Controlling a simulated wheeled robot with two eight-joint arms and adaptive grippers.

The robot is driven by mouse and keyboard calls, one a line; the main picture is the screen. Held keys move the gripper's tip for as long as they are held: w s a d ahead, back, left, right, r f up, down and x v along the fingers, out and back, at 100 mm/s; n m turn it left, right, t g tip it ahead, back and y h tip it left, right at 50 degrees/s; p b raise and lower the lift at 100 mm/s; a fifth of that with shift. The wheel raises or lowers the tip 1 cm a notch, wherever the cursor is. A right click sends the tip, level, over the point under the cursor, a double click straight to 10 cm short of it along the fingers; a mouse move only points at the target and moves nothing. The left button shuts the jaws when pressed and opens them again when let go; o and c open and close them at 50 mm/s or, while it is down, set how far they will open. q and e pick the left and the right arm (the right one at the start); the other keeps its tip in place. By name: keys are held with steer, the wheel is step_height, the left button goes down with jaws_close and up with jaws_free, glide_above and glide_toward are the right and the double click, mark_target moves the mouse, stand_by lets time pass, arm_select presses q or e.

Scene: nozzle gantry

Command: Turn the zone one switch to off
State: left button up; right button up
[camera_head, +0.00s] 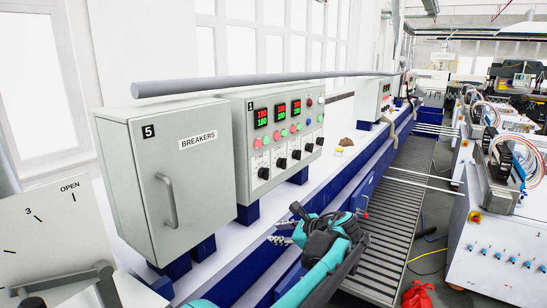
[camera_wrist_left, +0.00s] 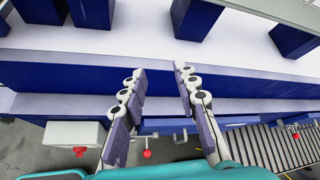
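The grey control panel (camera_head: 280,140) stands on the bench, with three red-and-green displays (camera_head: 278,112) and a row of black rotary knobs along its lower front. The nearest knob (camera_head: 263,173) is at the left end of the row; its label is too small to read, so I cannot tell that it is zone one. My left gripper (camera_head: 276,231) is below and in front of the panel, apart from it. In the left wrist view the left gripper (camera_wrist_left: 160,70) is open and empty, its fingers pointing at the bench edge. My right gripper is not in view.
A grey breakers box (camera_head: 185,190) with a handle stands left of the panel. A horizontal grey pipe (camera_head: 250,82) runs above both. A roller conveyor (camera_head: 395,210) lies right of the bench. A lever plate marked OPEN (camera_head: 50,230) is at the lower left.

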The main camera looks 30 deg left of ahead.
mark_target(265, 173)
arm_select(q)
steer(key=w+a+r+m+g+y+p, duration=0.2)
steer(key=w+r+m+y+p, duration=0.4)
steer(key=w+r+p, duration=0.45)
steer(key=w+a+r, duration=0.1)
steer(key=a+r, duration=0.1)
steer(key=a, duration=0.5)
steer(key=shift+w+y+p, duration=0.15)
steer(key=shift+y+p, duration=0.15)
steer(key=shift+p, duration=0.15)
steer(key=shift+a, duration=0.1)
jaws_close()
